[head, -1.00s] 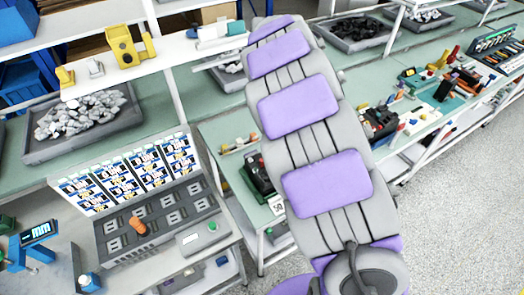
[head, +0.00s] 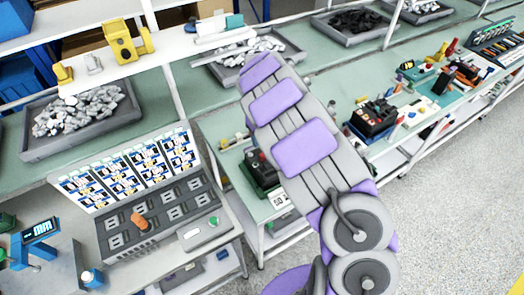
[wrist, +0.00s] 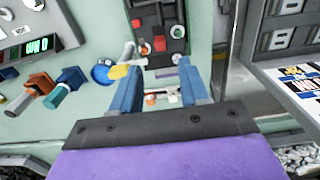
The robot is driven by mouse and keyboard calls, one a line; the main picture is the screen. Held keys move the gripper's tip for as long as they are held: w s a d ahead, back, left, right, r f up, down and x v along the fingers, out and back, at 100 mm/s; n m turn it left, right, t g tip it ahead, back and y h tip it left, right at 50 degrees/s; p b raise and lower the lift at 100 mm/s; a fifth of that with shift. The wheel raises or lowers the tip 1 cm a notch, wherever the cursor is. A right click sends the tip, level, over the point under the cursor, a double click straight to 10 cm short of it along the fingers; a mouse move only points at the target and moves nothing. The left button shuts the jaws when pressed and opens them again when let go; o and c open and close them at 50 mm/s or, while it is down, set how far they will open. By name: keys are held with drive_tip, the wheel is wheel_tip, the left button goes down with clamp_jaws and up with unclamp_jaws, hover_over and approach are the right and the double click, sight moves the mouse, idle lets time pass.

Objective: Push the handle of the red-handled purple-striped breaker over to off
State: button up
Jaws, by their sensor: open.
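My gripper (wrist: 160,68) shows in the wrist view with its two blue fingers apart and nothing held between them. A dark device with red parts (wrist: 158,28) lies beyond the fingertips at the top, apart from them. A dark device with a red part also stands on the bench just left of my arm in the head view (head: 262,168). I cannot make out for sure which thing is the red-handled purple-striped breaker; its stripe and handle position are not clear. My jaws do not show clearly in the head view.
A grey test panel (head: 165,215) with an orange part (head: 140,222) stands at left. Grey trays of scrap stand behind, one at left (head: 28,150). A blue stand with a display (head: 40,232) is at far left. Another dark device (head: 375,115) is right of my arm. The floor at right is clear.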

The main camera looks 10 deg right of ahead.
sight(262, 154)
wheel_tip(262, 154, down, 8)
drive_tip(key=shift+r, duration=0.25)
clamp_jaws()
idle(0.4)
